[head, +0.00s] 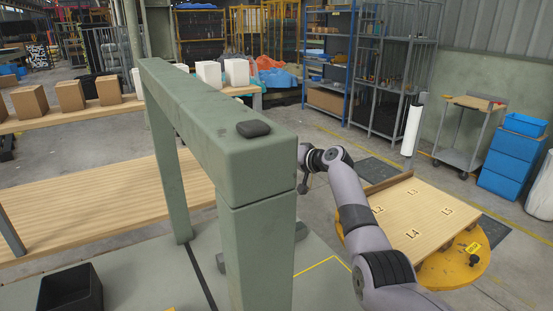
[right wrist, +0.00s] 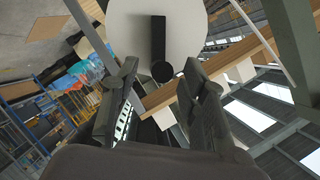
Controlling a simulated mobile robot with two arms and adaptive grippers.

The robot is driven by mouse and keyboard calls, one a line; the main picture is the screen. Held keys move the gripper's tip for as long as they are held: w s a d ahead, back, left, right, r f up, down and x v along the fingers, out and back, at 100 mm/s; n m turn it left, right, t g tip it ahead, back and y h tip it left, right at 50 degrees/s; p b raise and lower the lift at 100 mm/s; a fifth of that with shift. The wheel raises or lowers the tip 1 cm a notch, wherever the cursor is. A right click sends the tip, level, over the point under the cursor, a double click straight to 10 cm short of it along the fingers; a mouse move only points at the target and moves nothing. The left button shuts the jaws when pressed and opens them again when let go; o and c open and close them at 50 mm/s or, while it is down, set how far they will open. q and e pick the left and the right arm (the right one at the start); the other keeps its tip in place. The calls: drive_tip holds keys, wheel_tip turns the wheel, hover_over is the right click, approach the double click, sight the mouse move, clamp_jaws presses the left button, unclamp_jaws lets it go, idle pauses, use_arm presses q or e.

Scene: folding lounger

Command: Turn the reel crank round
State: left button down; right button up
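In the right wrist view a pale round disc (right wrist: 125,28), which looks like the reel's face, fills the top middle. A black crank bar (right wrist: 158,35) runs down it to a round black knob (right wrist: 162,71). My right gripper (right wrist: 160,68) is open, one finger on each side of the knob, with gaps visible; depth to the knob is hard to judge. In the head view my right arm reaches in from the lower right to the grey-green frame (head: 185,102). The frame's post hides the reel, the crank and most of that gripper. My left gripper is not in view.
The frame's post (head: 256,255) stands close beside my right wrist. A black block (head: 254,129) lies on its top beam. A wooden board (head: 425,215) on a yellow turntable (head: 455,272) is to the right. A black bin (head: 70,290) is at lower left.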

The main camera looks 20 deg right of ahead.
drive_tip(key=shift+s, duration=0.1)
drive_tip(key=v, duration=1.2)
drive_tip(key=shift+a+r, duration=0.1)
idle(0.8)
